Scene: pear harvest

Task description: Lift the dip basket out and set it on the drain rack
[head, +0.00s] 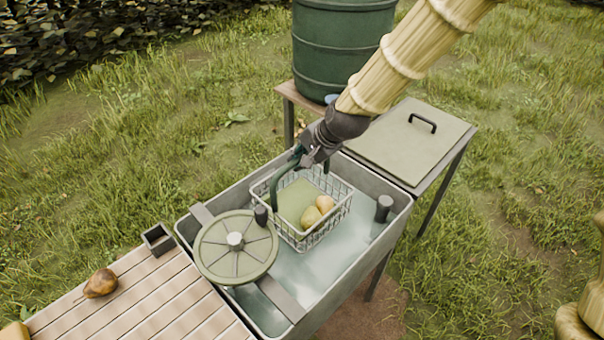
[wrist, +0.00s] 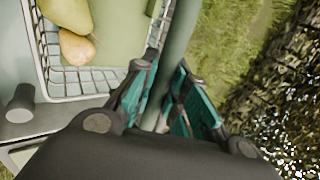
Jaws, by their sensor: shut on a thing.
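The dip basket (head: 332,216) is a white wire basket with a few pears (head: 318,210) and a green panel in it. It is inside the water tank's outline, its rim near the tank's rim; I cannot tell whether its bottom touches anything. Its dark green handle (head: 277,182) arches up to my gripper (head: 299,155). In the wrist view my gripper (wrist: 166,98) is shut on the handle (wrist: 176,50), and the basket's rim (wrist: 80,88) with pears (wrist: 75,45) shows at upper left. A slatted wooden surface (head: 140,301), apparently the drain rack, adjoins the tank at lower left.
The grey tank (head: 345,275) holds cloudy water. A round spoked lid (head: 236,262) on a crossbar covers its near left part. A brown pear (head: 101,284) and a small square holder (head: 159,239) are on the slats. A green barrel (head: 335,55) and hinged-looking panel (head: 411,140) stand behind.

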